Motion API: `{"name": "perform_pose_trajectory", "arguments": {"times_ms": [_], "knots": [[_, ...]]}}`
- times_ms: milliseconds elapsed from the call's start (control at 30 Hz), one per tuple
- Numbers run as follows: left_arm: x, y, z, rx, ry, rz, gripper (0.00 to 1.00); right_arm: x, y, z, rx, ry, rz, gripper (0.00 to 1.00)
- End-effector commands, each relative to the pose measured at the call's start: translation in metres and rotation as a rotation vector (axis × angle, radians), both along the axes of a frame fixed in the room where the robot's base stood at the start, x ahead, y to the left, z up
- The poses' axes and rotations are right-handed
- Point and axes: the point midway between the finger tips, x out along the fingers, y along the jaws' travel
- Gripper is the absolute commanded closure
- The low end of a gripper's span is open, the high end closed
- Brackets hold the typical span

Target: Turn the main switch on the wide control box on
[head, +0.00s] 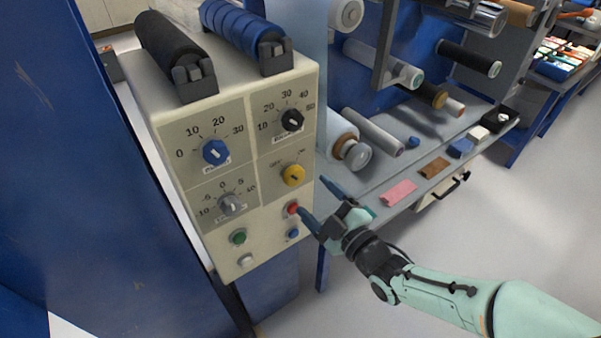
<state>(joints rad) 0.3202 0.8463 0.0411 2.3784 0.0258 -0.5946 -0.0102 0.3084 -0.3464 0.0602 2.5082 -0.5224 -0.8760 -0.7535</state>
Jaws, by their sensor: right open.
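The wide control box (245,262) is cream, with grey panels and several knobs on its front. The main switch seems to be the yellow rotary knob (293,175) at the right of the front, with small marks above it; the one on its left looks like OFF. Which mark the knob points to is too small to tell. My right gripper (312,198) is open and empty, just right of the box's front and a little below the yellow knob. Its lower finger is close to the red button (292,208); I cannot tell if they touch. My left gripper is out of view.
A blue knob (215,152), black knob (291,120), grey knob (230,205) and green button (238,237) share the front. Black and blue rollers (240,28) lie on top. A grey shelf (395,180) with film rolls stands behind; floor at right is clear.

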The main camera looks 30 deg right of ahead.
Motion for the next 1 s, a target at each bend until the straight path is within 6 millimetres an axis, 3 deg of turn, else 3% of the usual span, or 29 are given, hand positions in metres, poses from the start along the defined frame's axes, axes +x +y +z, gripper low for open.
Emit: {"name": "perform_pose_trajectory", "arguments": {"times_ms": [100,300,500,767,933,1000], "knots": [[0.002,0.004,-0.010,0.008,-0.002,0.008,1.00,0.028,0.003,-0.005,0.001,-0.001,0.002,0.20],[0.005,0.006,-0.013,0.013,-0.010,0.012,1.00,0.058,0.005,-0.004,0.001,0.000,0.001,0.20],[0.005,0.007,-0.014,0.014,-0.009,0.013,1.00,0.070,0.006,-0.003,-0.001,-0.001,0.001,0.20],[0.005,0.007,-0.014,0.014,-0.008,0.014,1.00,0.071,0.006,-0.002,-0.001,-0.001,0.001,0.20],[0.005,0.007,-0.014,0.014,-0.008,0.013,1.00,0.071,0.006,-0.002,0.000,-0.001,0.001,0.72],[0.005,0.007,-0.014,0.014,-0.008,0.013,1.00,0.071,0.006,-0.002,0.000,-0.001,0.001,0.77]]}}
